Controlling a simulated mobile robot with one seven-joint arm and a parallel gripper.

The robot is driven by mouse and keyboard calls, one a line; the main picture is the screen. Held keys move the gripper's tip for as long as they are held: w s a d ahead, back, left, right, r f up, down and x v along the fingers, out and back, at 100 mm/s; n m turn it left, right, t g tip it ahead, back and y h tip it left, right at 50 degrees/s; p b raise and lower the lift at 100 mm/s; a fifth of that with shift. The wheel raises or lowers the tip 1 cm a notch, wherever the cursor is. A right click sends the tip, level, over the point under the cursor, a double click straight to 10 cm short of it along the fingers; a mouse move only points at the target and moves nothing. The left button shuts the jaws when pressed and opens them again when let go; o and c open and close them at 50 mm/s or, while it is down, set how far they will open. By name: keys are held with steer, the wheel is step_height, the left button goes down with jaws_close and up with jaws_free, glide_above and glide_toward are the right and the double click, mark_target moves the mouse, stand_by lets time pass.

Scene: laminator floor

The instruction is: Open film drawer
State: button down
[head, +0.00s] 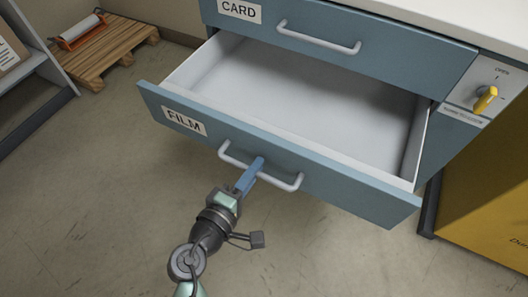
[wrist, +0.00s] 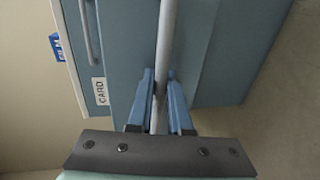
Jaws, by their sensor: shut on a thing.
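The blue film drawer (head: 290,165), labelled FILM, is pulled well out of the cabinet in the head view. Its light grey inside looks empty. My gripper (head: 257,170) is at the middle of the drawer's pale bar handle (head: 286,184). In the wrist view the two blue fingers of my gripper (wrist: 161,95) are on either side of the handle bar (wrist: 166,45), shut on it. The part of the bar between the fingers is partly hidden.
The CARD drawer (head: 350,45) above is shut. A wooden pallet (head: 105,55) lies at the far left. The floor in front is clear.

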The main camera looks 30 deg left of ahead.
steer(key=shift+v, duration=0.95)
steer(key=shift+f, duration=0.2)
steer(key=c, duration=0.8)
jaws_free()
steer(key=shift+c, duration=0.2)
steer(key=p+v, duration=0.2)
steer(key=v, duration=1.1)
